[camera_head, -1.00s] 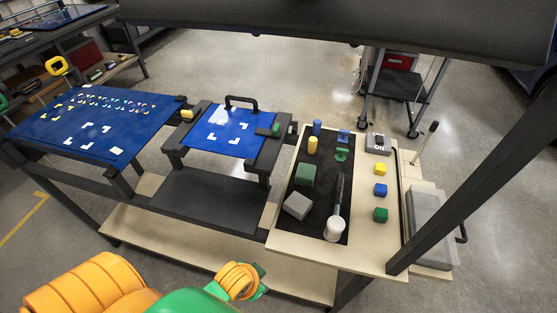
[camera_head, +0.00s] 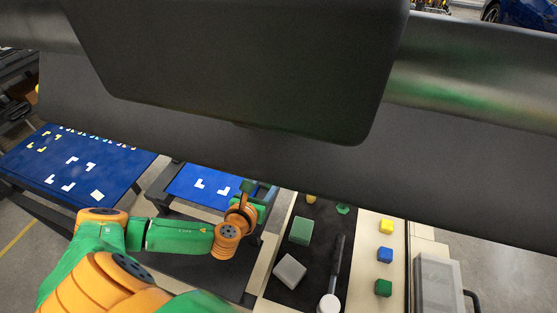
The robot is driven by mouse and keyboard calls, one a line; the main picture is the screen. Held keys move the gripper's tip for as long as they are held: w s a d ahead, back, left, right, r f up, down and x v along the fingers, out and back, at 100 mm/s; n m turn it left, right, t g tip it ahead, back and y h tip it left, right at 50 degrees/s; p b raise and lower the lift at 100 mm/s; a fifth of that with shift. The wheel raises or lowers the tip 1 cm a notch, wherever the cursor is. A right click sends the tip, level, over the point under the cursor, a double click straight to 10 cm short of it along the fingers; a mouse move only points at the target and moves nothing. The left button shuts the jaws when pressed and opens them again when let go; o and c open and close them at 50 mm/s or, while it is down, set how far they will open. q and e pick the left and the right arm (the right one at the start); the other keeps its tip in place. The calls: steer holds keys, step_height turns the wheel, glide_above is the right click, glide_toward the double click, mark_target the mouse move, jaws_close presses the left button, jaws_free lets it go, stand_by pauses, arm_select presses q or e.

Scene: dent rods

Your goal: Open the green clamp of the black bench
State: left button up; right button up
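The black bench (camera_head: 160,186) stands left of the middle, with a blue sheet (camera_head: 207,188) bearing white L-shaped marks on top. The green clamp (camera_head: 248,186) is at the bench's right side and is largely covered by my gripper and the dark panel's edge. I cannot tell whether it is open. My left gripper (camera_head: 255,197) is at the clamp, at the end of my green and orange arm. Its fingers are too small and overlapped to read, and contact is unclear. My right gripper is out of view.
A large dark panel (camera_head: 240,70) fills the upper view and hides the bench's far side. A bigger blue table (camera_head: 115,165) stands left.

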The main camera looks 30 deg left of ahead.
arm_select(q)
steer(key=shift+w+a+f, duration=0.1)
steer(key=shift+w+a, duration=0.1)
steer(key=shift+w, duration=0.3)
steer(key=shift+w+f, duration=0.2)
steer(key=shift+w, duration=0.5)
steer(key=x, duration=0.3)
steer(key=shift+s+a+f, duration=0.1)
steer(key=shift+c, duration=1.1)
steer(key=shift+s, duration=0.2)
jaws_close()
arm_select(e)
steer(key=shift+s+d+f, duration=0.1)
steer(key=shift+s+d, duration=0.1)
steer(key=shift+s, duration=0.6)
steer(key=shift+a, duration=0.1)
